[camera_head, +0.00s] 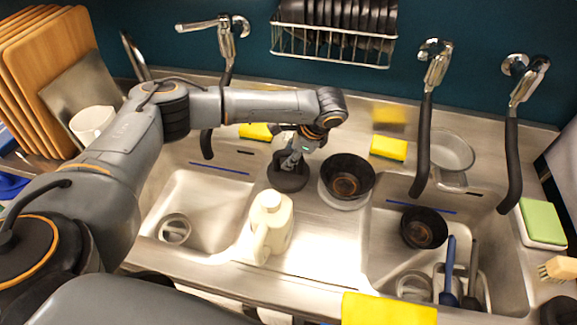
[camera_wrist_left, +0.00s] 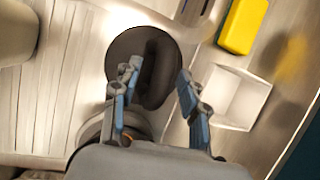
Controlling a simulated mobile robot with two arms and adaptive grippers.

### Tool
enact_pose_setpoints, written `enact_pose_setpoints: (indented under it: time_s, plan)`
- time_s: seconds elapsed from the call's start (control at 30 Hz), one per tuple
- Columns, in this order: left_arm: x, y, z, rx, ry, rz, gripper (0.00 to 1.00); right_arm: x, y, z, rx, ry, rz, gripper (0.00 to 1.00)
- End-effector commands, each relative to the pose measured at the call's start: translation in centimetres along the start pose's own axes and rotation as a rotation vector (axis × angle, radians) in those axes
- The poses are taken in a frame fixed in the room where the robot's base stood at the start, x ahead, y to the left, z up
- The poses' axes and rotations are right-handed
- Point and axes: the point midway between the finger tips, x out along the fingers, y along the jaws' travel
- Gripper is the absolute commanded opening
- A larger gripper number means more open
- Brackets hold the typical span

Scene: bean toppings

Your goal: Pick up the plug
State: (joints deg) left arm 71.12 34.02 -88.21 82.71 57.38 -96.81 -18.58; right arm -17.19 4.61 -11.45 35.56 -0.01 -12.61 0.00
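The plug (camera_head: 289,180) is a dark round disc lying on the steel ledge between the two basins. It also shows in the left wrist view (camera_wrist_left: 125,48), with a raised dark grip across its middle. My left gripper (camera_head: 293,162) is right over the plug, pointing down. In the left wrist view the gripper's fingers (camera_wrist_left: 157,88) are spread apart, with the plug's grip between and just beyond the tips. I see no clear contact. My right gripper is in neither view.
A dark bowl (camera_head: 347,171) stands close right of the plug. A cream bottle (camera_head: 271,228) stands in front of it. Yellow sponges (camera_head: 388,148) lie along the back. Faucets (camera_head: 427,120) hang over the right basin, which holds another dark bowl (camera_head: 424,228).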

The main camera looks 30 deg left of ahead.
Motion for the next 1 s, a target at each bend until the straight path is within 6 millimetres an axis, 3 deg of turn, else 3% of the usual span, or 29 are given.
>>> enact_pose_setpoints:
  time_s: [0.03,0.17,0.2,0.57,1.0]
  plan:
    - [0.0,0.0,0.0,0.0,0.0,0.0,0.28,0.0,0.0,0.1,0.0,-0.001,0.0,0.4]
    - [0.0,0.0,0.0,0.0,0.0,0.0,0.02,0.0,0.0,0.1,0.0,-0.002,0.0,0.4]
    - [0.0,0.0,0.0,0.0,0.0,0.0,0.0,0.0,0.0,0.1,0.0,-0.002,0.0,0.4]
    - [-0.5,-0.1,0.2,-0.001,0.0,-0.001,0.0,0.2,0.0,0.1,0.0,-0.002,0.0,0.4]
    - [-7.5,-1.7,3.0,-0.003,0.002,-0.002,0.0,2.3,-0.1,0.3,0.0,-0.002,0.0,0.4]
